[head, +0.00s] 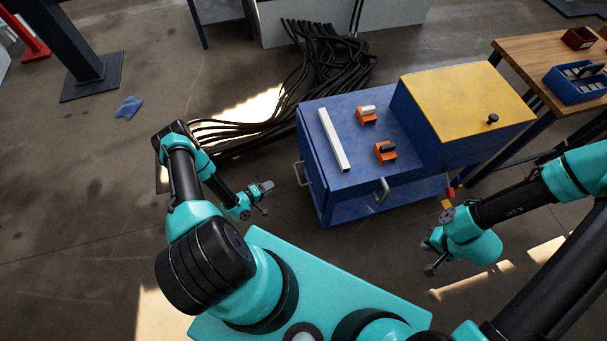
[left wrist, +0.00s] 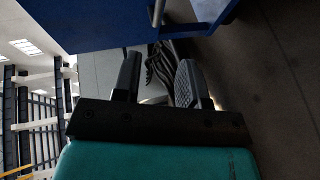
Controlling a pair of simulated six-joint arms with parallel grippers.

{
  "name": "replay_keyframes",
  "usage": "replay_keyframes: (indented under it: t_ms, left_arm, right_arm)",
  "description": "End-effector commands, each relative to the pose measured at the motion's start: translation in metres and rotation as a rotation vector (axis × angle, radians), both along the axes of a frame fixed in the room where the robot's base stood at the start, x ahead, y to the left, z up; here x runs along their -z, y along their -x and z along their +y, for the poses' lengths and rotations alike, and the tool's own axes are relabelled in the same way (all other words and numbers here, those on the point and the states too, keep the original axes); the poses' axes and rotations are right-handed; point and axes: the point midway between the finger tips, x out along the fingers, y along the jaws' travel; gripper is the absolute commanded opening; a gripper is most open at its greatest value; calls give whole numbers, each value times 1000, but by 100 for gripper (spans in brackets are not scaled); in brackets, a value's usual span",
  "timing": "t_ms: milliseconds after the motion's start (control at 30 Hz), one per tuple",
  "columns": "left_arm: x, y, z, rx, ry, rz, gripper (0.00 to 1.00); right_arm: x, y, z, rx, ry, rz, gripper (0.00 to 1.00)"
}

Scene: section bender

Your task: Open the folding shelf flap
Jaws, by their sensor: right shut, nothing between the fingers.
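The blue machine cabinet (head: 345,195) stands ahead of me. It has a grey handle (head: 302,174) on its left side and another handle (head: 381,190) on its front. I cannot tell for certain which panel is the folding shelf flap; the left side panel (head: 308,150) hangs upright. My left gripper (head: 265,188) is open and empty, left of the left handle and apart from it. In the left wrist view its fingers (left wrist: 160,85) are spread below a blue panel (left wrist: 90,22) with a handle (left wrist: 158,12). My right gripper (head: 430,258) is shut and empty, in front of the cabinet.
A white bar (head: 333,140) and two orange blocks (head: 366,116) lie on the blue top, beside a yellow-topped box (head: 465,95). Black cables (head: 325,60) lie on the floor behind. A wooden table (head: 535,55) stands at right.

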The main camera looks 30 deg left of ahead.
Motion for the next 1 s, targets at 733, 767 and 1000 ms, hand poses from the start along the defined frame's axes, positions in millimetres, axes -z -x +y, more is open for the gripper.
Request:
replay_keyframes:
  t_ms: [733, 767, 1000]
  left_arm:
    - [15, 14, 1, -39, 96, -71, 39]
    - [15, 12, 0, -38, 96, -71, 39]
    - [21, -18, -14, -35, 95, -72, 39]
  right_arm:
    - [0, 0, 0, 0, 0, 0, 0]
    - [0, 0, 0, 0, 0, 0, 0]
    - [0, 0, 0, 0, 0, 0, 0]
